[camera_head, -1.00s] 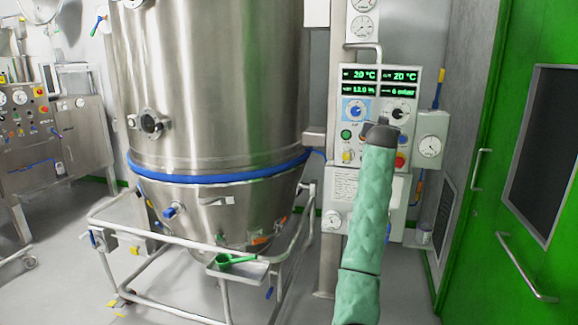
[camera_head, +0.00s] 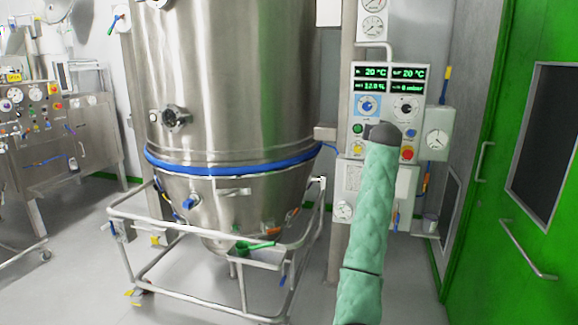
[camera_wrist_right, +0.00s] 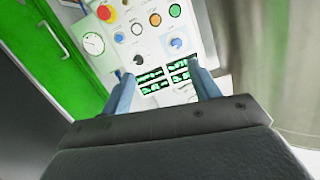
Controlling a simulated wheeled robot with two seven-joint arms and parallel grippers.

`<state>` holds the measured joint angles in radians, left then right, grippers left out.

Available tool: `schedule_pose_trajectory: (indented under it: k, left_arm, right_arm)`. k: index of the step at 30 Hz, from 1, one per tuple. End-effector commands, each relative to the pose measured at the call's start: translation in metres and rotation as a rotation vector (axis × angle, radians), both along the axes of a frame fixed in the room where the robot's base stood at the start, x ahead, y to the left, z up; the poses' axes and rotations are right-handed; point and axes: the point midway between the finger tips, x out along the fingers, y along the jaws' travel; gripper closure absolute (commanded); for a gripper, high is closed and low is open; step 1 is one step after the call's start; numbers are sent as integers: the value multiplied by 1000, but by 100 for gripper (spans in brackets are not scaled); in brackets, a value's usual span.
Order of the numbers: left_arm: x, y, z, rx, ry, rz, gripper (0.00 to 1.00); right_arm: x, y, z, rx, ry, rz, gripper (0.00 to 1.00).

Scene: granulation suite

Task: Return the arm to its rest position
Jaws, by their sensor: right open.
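My right arm (camera_head: 366,220), in a green quilted sleeve, reaches up from the bottom of the head view toward the control panel. Its dark grey wrist end (camera_head: 384,133) overlaps the lower part of the panel; the fingers are hidden there. In the right wrist view my right gripper (camera_wrist_right: 165,88) shows two blue-grey fingers spread apart, with nothing between them. The panel's displays and knobs appear beyond the fingers, apart from them. My left gripper is not in either view.
The control panel (camera_head: 360,126) has lit green displays and knobs. A large steel vessel (camera_head: 235,90) stands left of it on a railed frame (camera_head: 150,225). A green door (camera_head: 520,200) is at right. Another steel machine (camera_head: 60,150) stands far left. Grey floor (camera_head: 60,290) is clear at lower left.

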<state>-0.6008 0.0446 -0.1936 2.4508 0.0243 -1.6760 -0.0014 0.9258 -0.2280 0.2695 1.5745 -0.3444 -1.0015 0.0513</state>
Motion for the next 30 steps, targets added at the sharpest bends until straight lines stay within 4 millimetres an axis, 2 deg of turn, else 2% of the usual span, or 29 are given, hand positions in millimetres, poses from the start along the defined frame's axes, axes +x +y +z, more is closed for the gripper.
schedule_pose_trajectory:
  k: [8,12,15,19,23,26,30]
  left_arm:
    - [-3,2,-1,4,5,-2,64]
    - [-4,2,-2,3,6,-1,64]
    - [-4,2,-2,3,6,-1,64]
    - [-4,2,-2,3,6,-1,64]
    - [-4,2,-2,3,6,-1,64]
    - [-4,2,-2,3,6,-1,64]
    - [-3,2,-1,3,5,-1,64]
  right_arm:
    - [-43,12,30,44,38,60,39]
    - [-71,21,53,47,38,94,39]
    - [-95,29,59,42,47,124,39]
    - [-125,39,45,30,80,160,39]
    - [-149,49,21,16,117,190,39]
    - [-168,56,-3,4,153,212,39]
    - [-199,68,-47,-17,214,248,39]
